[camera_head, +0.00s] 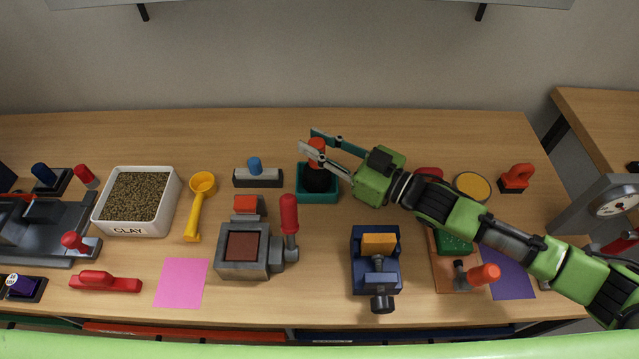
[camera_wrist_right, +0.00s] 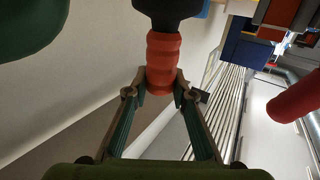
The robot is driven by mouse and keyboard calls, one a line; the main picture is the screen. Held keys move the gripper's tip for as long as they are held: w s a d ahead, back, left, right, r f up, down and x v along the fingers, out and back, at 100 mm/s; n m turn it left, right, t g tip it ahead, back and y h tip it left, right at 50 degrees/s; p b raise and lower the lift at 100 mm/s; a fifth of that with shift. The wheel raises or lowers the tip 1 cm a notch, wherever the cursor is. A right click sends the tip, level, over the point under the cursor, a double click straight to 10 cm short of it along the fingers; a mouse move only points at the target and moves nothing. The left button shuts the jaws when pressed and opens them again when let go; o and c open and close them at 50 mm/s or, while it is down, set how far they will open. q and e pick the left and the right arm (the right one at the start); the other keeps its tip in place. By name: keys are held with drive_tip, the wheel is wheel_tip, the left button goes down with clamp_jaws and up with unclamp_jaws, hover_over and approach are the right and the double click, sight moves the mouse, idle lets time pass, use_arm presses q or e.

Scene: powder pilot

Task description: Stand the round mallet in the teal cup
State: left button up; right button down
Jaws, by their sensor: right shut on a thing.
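The round mallet has an orange handle (camera_head: 317,158) and a black head (camera_head: 318,181). My right gripper (camera_head: 319,149) is shut on the handle, with the head pointing down. In the right wrist view the orange handle (camera_wrist_right: 163,62) is between the fingertips (camera_wrist_right: 162,84), and the black head (camera_wrist_right: 167,8) is cut off by the top edge. The teal cup (camera_head: 318,197) stands on the table, with the head at its opening. I cannot tell whether the head rests on the cup's floor or hangs above it. My left gripper is out of view.
Left of the cup is a grey block with a blue knob (camera_head: 257,181). A grey press with a red handle (camera_head: 289,214) and a blue vise-like device (camera_head: 376,281) stand in front. A white CLAY bin (camera_head: 117,220) and yellow scoop (camera_head: 196,210) are further left. The table behind the cup is clear.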

drive_tip(key=shift+f+b, duration=0.3)
drive_tip(key=shift+f, duration=0.15)
drive_tip(key=c, duration=1.6)
unclamp_jaws()
drive_tip(key=shift+c, duration=0.2)
